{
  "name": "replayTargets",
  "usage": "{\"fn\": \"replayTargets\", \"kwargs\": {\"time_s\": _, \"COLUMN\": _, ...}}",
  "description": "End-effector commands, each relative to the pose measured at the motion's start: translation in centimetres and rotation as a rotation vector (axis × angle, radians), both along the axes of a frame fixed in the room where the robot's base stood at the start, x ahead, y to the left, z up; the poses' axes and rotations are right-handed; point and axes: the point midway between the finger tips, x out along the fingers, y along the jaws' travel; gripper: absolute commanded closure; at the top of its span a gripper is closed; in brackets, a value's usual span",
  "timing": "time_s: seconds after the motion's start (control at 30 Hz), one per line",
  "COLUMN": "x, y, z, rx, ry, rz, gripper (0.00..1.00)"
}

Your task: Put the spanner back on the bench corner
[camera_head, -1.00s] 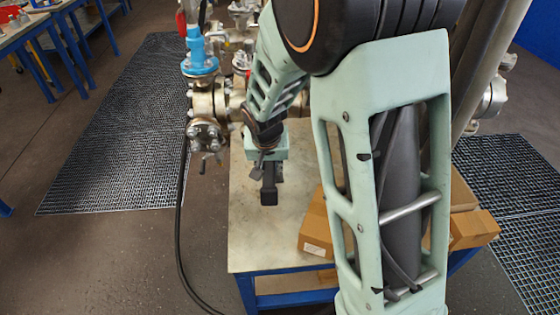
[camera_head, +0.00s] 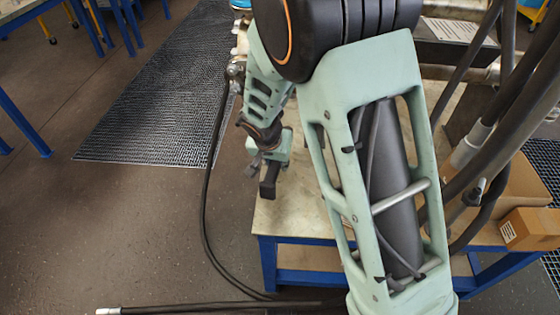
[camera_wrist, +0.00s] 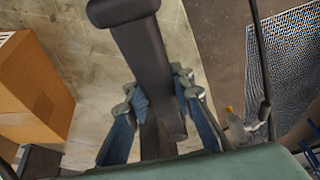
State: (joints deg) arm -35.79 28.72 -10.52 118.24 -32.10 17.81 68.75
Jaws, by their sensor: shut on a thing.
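My gripper (camera_wrist: 158,105) is shut on a dark grey bar-like thing, which I take to be the spanner (camera_wrist: 145,60). It shows large in the wrist view, running up between the fingers to a wider block at the top. In the head view my gripper (camera_head: 262,172) hangs near the left edge of the bench, with the spanner's dark end (camera_head: 268,190) below it. The pale bench top (camera_head: 292,215) has its front left corner just below this in the picture. The wrist view shows the bench top (camera_wrist: 85,60) behind the spanner. The gap above the bench is hard to judge.
Cardboard boxes (camera_head: 530,228) stand at the bench's right; one box (camera_wrist: 30,85) shows in the wrist view. A black hose (camera_head: 207,190) hangs past the bench's left side to the floor. Floor grating (camera_head: 150,115) lies left. The front left bench top looks clear.

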Motion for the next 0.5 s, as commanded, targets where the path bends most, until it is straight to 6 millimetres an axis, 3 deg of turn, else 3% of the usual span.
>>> {"fn": "replayTargets", "kwargs": {"time_s": 0.5, "x": 0.0, "y": 0.0, "z": -5.0, "rx": 0.000, "ry": 0.000, "rz": 0.001, "gripper": 1.00}}
